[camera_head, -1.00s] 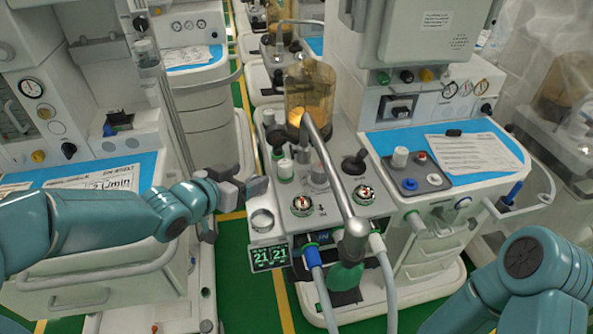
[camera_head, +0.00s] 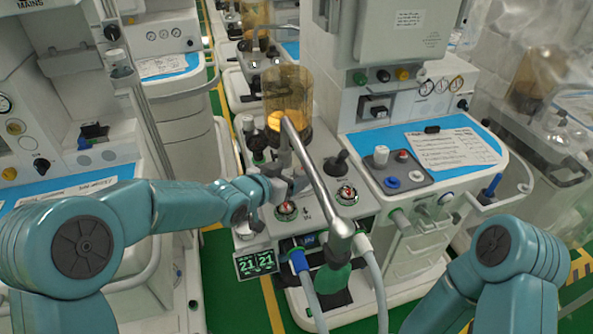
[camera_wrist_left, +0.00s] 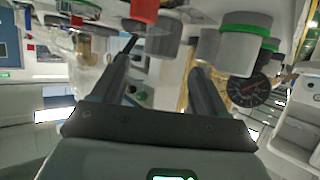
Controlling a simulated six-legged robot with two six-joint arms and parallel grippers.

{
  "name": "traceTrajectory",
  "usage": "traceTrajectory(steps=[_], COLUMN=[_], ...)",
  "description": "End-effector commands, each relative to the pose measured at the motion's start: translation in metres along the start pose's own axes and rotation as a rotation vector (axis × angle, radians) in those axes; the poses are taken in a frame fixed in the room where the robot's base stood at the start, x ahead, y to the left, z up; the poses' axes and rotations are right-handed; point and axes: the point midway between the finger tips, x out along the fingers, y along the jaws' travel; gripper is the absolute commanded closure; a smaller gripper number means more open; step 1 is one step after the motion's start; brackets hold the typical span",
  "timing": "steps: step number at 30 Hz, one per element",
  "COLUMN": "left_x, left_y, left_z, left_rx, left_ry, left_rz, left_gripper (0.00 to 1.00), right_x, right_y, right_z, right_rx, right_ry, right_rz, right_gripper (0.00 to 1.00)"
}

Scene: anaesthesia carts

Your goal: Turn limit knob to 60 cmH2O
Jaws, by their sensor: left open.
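The cart's grey control panel (camera_head: 350,205) bears the knobs and two round gauges (camera_head: 346,194). My left gripper (camera_head: 297,182) comes in from the left and is open over the panel's middle, among the knobs, beside the bent metal pipe. It hides part of the knobs there, and I cannot read the limit knob's scale. In the left wrist view the gripper (camera_wrist_left: 160,85) has its fingers apart. A grey knob (camera_wrist_left: 163,42) shows beyond and between them. A larger grey knob with a green ring (camera_wrist_left: 242,45) is right of the fingers. I cannot tell contact. My right gripper is out of view.
The metal pipe (camera_head: 318,180) slopes across the panel just right of the gripper. A black lever knob (camera_head: 336,165) and an amber canister (camera_head: 288,100) stand behind. Hoses (camera_head: 305,285) hang in front. A blue-topped work surface (camera_head: 400,140) lies to the right.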

Motion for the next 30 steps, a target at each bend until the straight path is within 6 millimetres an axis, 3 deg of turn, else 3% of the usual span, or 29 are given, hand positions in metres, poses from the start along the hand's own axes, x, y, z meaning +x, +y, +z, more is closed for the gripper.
traceTrajectory(steps=[6,17,23,30], left_x=[0.03,0.037,0.036,0.035], left_y=[0.0,0.0,0.0,-0.001], left_z=[0.0,0.0,0.0,-0.002], left_rx=[0.0,-0.001,-0.001,0.001], left_ry=[0.001,0.0,0.001,0.0], left_rz=[0.0,-0.001,-0.001,0.006], left_gripper=[0.26,0.26,0.83,0.83], right_x=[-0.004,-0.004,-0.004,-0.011], right_y=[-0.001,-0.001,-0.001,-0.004], right_z=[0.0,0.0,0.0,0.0], right_rx=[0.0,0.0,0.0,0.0], right_ry=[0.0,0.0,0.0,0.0], right_rz=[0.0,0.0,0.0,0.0], right_gripper=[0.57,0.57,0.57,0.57])
